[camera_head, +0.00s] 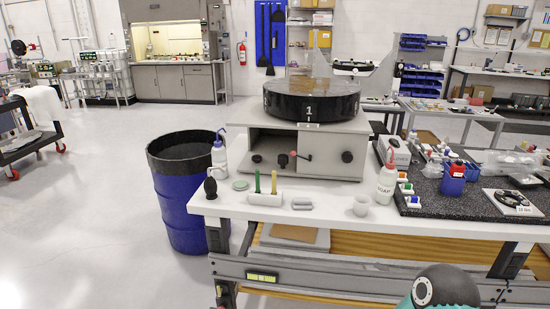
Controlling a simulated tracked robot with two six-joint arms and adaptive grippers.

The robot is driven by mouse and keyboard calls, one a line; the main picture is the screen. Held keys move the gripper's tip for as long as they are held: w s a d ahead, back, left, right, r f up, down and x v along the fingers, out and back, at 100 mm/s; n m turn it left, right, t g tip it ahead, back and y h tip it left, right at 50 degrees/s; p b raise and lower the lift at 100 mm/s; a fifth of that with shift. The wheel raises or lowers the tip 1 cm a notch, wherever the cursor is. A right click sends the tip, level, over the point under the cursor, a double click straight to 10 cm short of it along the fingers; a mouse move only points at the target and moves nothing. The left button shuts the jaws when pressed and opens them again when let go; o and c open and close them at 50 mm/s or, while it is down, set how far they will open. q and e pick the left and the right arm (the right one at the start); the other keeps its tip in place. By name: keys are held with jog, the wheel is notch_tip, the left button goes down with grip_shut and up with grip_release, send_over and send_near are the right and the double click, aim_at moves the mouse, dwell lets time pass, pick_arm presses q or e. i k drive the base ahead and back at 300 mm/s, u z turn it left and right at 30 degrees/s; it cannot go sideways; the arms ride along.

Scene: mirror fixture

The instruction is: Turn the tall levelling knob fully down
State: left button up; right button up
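A grey box-shaped fixture (328,160) stands on the white bench and carries a thick black disc (311,102) marked 1. Neither gripper is in view; a dark and teal rounded part of my arm shows at the bottom right.
A blue drum (184,211) is left of the bench. A dark slab (452,207) with small items lies right.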

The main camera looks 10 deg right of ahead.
aim_at(283, 159)
jog(key=i, duration=0.85)
jog(key=z, duration=0.05)
